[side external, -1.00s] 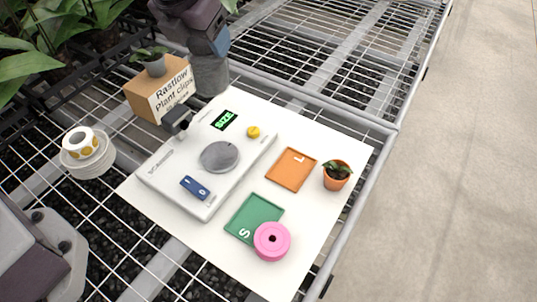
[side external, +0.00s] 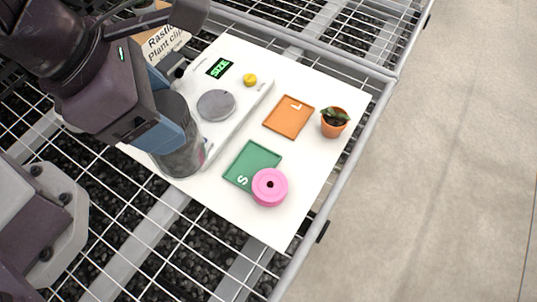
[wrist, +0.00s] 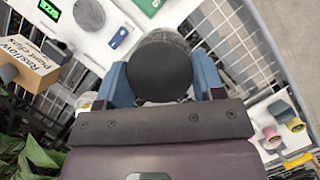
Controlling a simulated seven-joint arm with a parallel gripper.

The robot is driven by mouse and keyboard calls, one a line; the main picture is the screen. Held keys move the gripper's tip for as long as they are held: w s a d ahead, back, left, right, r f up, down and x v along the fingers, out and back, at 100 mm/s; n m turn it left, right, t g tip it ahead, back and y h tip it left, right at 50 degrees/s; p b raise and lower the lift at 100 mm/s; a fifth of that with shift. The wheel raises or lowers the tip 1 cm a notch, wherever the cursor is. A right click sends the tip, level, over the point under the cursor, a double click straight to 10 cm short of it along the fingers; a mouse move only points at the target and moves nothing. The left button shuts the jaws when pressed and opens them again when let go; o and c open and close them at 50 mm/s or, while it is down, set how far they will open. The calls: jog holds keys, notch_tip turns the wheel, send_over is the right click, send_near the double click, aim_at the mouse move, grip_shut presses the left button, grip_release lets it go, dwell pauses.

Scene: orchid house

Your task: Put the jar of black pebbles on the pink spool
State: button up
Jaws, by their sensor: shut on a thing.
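The jar of black pebbles (side external: 178,150) is a grey see-through cylinder held upright in my gripper (side external: 165,122), at the left front edge of the white sheet. In the wrist view its dark round top (wrist: 160,70) fills the space between the two blue fingers of my gripper (wrist: 163,82), which are shut on it. The pink spool (side external: 270,190) lies flat with its hole facing up, right of the jar and apart from it. It overlaps the near corner of the green tray marked S (side external: 252,160).
A white sizing device (side external: 237,72) with a round grey plate stands behind the jar. An orange tray (side external: 288,117) and a small potted plant (side external: 334,123) are at the right. The labelled plant-clips box (wrist: 24,64) is partly hidden behind my arm.

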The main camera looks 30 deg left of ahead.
jog(key=w+d+f, duration=0.8)
jog(key=f, duration=0.4)
jog(key=shift+d, duration=0.4)
jog(key=shift+f, duration=0.1)
jog(key=shift+f, duration=0.4)
jog(key=o, duration=1.3)
jog(key=shift+r, duration=0.1)
